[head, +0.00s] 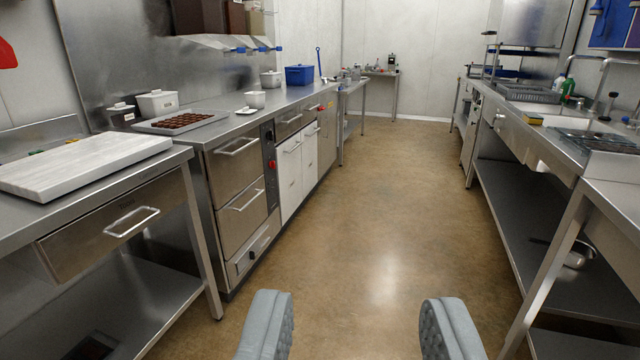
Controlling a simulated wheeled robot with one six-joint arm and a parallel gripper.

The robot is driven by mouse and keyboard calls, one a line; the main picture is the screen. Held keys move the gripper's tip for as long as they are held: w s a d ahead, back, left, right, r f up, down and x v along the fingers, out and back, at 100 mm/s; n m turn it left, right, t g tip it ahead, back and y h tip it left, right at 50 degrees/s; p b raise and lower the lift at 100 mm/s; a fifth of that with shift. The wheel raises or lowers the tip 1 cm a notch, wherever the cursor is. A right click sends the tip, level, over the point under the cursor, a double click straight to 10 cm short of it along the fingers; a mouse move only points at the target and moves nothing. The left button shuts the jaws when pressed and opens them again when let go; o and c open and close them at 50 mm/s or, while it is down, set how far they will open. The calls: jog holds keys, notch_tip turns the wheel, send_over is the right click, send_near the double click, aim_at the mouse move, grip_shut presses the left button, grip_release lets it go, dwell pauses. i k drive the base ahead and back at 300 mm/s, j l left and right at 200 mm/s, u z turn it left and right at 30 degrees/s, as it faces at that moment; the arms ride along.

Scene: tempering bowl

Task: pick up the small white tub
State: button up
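Several white containers stand on the left steel counter, and I cannot tell for sure which is the small white tub. A small white tub with a dark label (121,117) is at the back left. A larger lidded white tub (157,104) is beside it. Another small white tub (271,80) is farther along, left of a blue bin. A white cup or bowl (255,100) stands nearer the counter's front edge. My gripper (357,325) is open and empty, its two grey fingers apart above the floor, far from all of these.
A tray of dark chocolates (158,126), a white board (85,163) and a blue bin (299,75) are on the left counters. A drawer handle (132,222) juts out at near left. A sink bench (540,125) runs along the right. The floor aisle (375,200) between is clear.

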aim_at(256, 100)
jog(key=i, duration=1.7)
jog(key=i+l+u, duration=0.1)
jog(key=i+u, duration=0.15)
jog(key=i, duration=0.3)
jog(key=i+l+u, duration=0.25)
jog(key=i, duration=0.25)
jog(key=i+l+u, duration=0.25)
jog(key=i, duration=0.3)
jog(key=i+l+u, duration=0.25)
jog(key=i, duration=0.25)
jog(key=l, duration=0.1)
